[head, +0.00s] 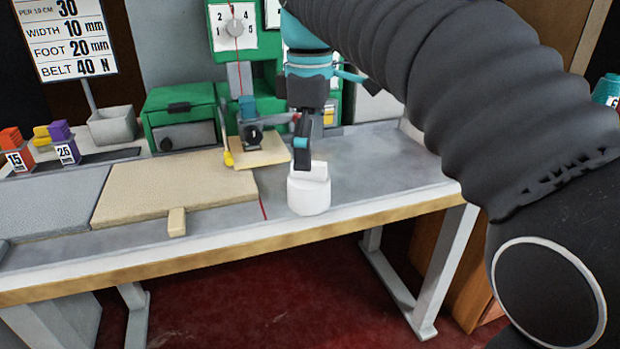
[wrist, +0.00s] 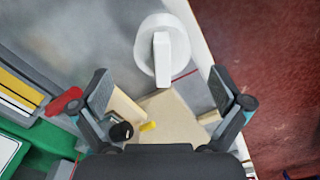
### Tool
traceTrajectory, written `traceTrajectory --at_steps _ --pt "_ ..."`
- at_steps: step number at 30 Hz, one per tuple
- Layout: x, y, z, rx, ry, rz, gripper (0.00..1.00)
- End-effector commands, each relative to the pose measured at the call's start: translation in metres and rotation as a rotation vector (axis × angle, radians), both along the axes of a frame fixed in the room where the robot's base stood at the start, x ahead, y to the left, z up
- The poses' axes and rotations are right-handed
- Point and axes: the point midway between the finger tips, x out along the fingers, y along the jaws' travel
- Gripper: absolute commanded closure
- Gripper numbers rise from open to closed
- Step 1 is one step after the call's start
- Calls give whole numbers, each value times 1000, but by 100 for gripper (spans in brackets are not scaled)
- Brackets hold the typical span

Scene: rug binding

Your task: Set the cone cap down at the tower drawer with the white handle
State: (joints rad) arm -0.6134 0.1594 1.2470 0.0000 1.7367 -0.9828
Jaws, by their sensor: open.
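A white round piece with a raised grip bar on top, which looks like the cone cap (head: 309,195), stands upright on the bench near its front edge. My gripper (head: 302,160) is just above and behind it in the head view, and a finger overlaps its top there. In the wrist view the open gripper (wrist: 160,82) has the white cap (wrist: 150,50) ahead of its fingertips, with nothing between them. A green tower (head: 220,60) stands behind my gripper. A drawer front (head: 375,103) at its right is partly hidden by my arm. I cannot make out a white handle.
A green cabinet (head: 180,105) with a black-handled drawer stands at the back left. A beige mat (head: 165,188) covers the left of the bench (head: 390,170). A small board (head: 262,152) lies before the tower. The bench is clear right of the cap.

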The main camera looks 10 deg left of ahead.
Motion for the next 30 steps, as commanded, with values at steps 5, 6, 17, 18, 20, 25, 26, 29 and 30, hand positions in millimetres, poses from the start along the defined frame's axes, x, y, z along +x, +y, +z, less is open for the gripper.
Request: traceTrajectory --at_steps 5,6,17,18,20,25,26,29,30 --pt "0 0 -11 0 -1 0 0" --pt "-1 0 -13 0 0 0 0" --pt "-3 1 -57 0 0 0 0" --pt "-3 1 -59 0 0 0 0" --pt "-3 1 -61 1 -1 0 0" --pt "-2 1 -61 1 -2 0 0" --pt "-2 1 -61 1 -1 0 0" --pt "-2 1 -61 1 -1 0 22" --pt "-2 1 -61 1 -1 0 32"
